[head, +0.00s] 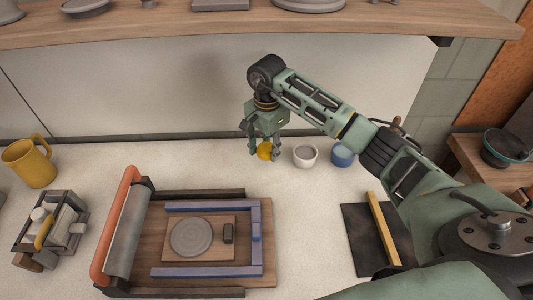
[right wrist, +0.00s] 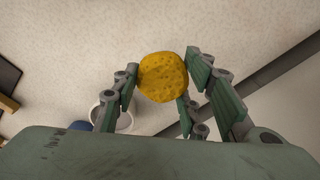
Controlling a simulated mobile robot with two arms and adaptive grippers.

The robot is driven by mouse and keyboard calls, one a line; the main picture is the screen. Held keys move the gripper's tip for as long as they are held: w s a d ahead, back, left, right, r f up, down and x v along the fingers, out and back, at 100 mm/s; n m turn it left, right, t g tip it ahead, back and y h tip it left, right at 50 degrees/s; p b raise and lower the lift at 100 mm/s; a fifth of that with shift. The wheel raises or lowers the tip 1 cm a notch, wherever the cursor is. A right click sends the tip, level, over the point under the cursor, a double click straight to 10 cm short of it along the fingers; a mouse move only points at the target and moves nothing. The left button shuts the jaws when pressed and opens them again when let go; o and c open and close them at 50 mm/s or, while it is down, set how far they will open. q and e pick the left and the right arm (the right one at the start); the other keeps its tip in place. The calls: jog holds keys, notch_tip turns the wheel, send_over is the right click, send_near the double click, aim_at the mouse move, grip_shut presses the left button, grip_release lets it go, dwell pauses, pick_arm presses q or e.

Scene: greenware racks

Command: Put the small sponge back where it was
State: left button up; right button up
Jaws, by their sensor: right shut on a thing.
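The small sponge (head: 265,151) is round and yellow. It is between the fingers of my right gripper (head: 262,147), which is shut on it near the back of the worktop. It also shows in the right wrist view (right wrist: 162,77), with the fingers on both sides of it. In the head view the fingers hide part of it, and I cannot tell whether it touches the worktop. My left gripper is in neither view.
A white cup (head: 305,156) and a blue cup (head: 342,155) stand just right of my right gripper. A wooden board with a roller (head: 128,232) and a grey disc (head: 192,237) lies in front. A yellow mug (head: 30,162) stands far left. A shelf (head: 240,24) runs above.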

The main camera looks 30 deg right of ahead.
aim_at(266, 157)
jog(key=shift+w+a+f, duration=0.1)
jog(key=shift+f, duration=0.35)
notch_tip(266, 157, down, 2)
jog(key=shift+f+p, duration=0.2)
jog(key=shift+p, duration=0.55)
jog(key=shift+f, duration=0.4)
jog(key=shift+f, duration=0.1)
jog(key=shift+f, duration=0.15)
jog(key=o, duration=1)
jog(key=shift+o, duration=0.2)
